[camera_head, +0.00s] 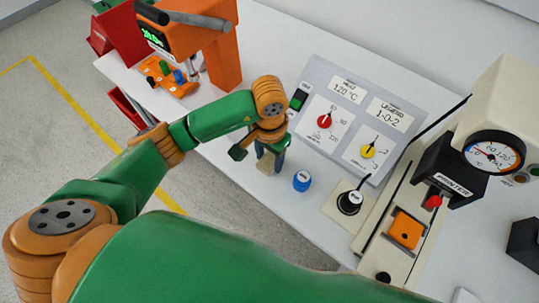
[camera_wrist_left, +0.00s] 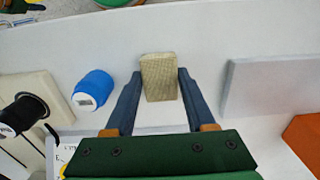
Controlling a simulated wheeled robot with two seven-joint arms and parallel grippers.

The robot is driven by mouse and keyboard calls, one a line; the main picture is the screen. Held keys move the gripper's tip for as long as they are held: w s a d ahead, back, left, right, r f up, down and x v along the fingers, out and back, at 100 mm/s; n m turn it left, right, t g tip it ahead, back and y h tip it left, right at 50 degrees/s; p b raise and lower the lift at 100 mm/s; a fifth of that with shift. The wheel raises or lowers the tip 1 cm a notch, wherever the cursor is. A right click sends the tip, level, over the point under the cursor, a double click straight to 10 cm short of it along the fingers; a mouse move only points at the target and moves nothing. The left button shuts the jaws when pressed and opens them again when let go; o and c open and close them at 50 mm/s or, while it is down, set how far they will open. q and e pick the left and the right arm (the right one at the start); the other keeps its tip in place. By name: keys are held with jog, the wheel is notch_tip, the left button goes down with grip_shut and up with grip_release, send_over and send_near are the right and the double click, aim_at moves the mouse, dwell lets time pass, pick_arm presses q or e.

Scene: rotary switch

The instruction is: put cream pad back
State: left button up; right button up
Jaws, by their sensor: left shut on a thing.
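My left gripper (camera_head: 268,158) is shut on the cream pad (camera_wrist_left: 159,77), a small rough-faced block between its two blue fingers. In the head view the pad (camera_head: 265,164) shows below the fingers, partly covered by them. It is over the white bench near its front edge, left of the blue jar (camera_head: 301,181). I cannot tell whether the pad touches the bench. In the left wrist view the gripper (camera_wrist_left: 157,82) points at the bench, with the pad upright in the picture. My right gripper is not in view.
A panel with red and yellow rotary knobs (camera_head: 355,122) lies behind the gripper. An orange press (camera_head: 222,55) stands at the left.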

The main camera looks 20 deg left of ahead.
aim_at(269, 161)
pick_arm(q)
jog(key=shift+f+b, duration=0.4)
jog(key=shift+f, duration=0.1)
jog(key=o, duration=1.3)
jog(key=shift+r, duration=0.1)
jog(key=shift+r, duration=0.1)
notch_tip(269, 161, up, 12)
jog(key=shift+r, duration=0.1)
